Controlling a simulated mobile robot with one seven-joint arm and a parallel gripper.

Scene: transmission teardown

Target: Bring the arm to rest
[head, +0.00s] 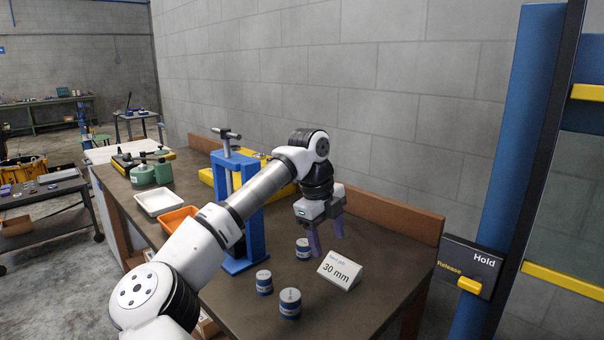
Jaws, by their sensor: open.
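My gripper (326,238) is open and empty, fingers pointing down above the right part of the dark workbench (385,258). My white and grey arm reaches in from the lower left and bends down at the wrist. A white card reading "30 mm" (340,271) stands just in front and to the right.
Two more cylinders (264,282) (290,303) stand nearer. A blue press (252,232) rises behind my arm. Orange (178,221) and white (159,201) trays lie left. A blue post with a Hold/Release lever panel (470,266) stands right. A block wall closes the back.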

